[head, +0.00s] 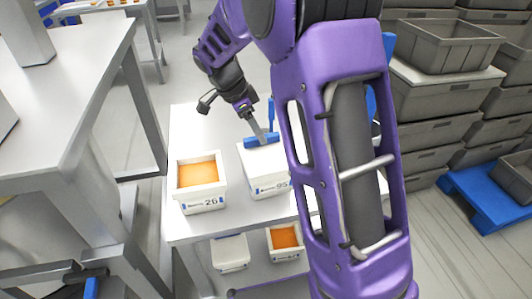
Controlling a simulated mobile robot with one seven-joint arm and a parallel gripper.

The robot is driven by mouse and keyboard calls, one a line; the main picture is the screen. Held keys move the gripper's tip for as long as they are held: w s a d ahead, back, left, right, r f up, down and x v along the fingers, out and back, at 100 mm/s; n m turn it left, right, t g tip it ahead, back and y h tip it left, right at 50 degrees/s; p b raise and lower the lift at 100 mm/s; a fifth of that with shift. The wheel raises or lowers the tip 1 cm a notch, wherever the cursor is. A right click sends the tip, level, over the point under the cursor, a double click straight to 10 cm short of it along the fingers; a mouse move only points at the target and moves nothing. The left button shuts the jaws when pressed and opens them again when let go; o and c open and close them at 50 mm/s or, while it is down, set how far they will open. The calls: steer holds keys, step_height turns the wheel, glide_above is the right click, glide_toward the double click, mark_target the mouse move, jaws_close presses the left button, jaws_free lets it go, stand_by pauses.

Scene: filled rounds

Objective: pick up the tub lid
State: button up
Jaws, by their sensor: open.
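A white tub marked 95 (270,187) stands on the white table, partly hidden by my purple arm. Its top is a plain white surface that looks like the tub lid (262,158). My gripper (266,130), with blue fingers, is open at the far edge of this top. One finger overlaps the top in the picture, and I cannot tell whether it touches. I see nothing held between the fingers. The right side of the tub is hidden behind my arm.
An open white tub marked 26 (202,202) with orange contents stands to the left. A white tub (230,253) and another orange-filled tub (285,257) sit on the lower shelf. Grey crates (441,46) are stacked at right. The table's (190,128) back left is clear.

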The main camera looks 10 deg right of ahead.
steer(key=shift+x, duration=1)
steer(key=shift+f+b, duration=0.2)
steer(key=shift+b, duration=0.15)
jaws_close()
